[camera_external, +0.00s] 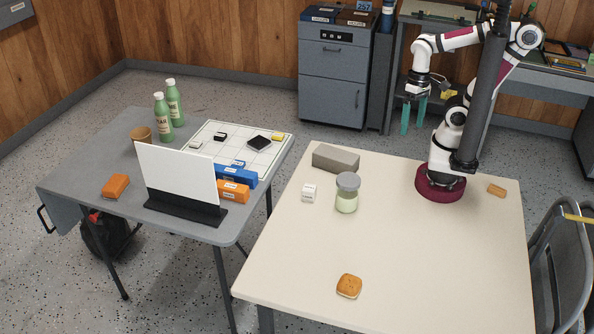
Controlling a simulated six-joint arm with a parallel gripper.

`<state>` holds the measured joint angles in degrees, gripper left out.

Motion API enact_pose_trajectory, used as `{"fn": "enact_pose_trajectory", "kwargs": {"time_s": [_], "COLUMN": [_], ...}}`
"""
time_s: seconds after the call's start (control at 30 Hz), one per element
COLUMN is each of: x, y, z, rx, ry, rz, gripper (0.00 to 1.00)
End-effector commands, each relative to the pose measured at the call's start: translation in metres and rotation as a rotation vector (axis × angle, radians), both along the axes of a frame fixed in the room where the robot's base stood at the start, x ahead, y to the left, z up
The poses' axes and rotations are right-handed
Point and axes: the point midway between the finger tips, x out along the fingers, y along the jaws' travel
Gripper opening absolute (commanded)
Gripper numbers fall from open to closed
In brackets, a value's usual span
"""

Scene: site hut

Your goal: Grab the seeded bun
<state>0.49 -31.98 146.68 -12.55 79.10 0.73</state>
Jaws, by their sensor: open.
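The seeded bun (349,286) is a small, orange-brown, rounded square piece. It lies on the cream table (430,270) near the front edge, with bare table around it. My gripper (414,115) has two teal fingers that hang apart, pointing down. It is open and empty, high up toward the back of the picture, beyond the table's far edge and far from the bun.
A small orange-brown block (496,190) lies at the right. The table's middle is clear. A grey table (100,165) with a white panel (178,177) stands left.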

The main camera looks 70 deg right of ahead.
Motion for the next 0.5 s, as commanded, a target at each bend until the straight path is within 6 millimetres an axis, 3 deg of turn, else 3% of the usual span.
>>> {"fn": "enact_pose_trajectory", "kwargs": {"time_s": [0.37,0.43,0.47,0.5], "x": [0.000,-0.004,-0.007,-0.014], "y": [0.002,0.021,0.039,0.069], "z": [0.000,-0.004,-0.005,-0.006], "rx": [0.006,0.078,0.140,0.251], "ry": [0.005,0.064,0.115,0.208], "rz": [0.001,0.016,0.024,0.032], "gripper": [1.00,1.00,1.00,1.00]}}
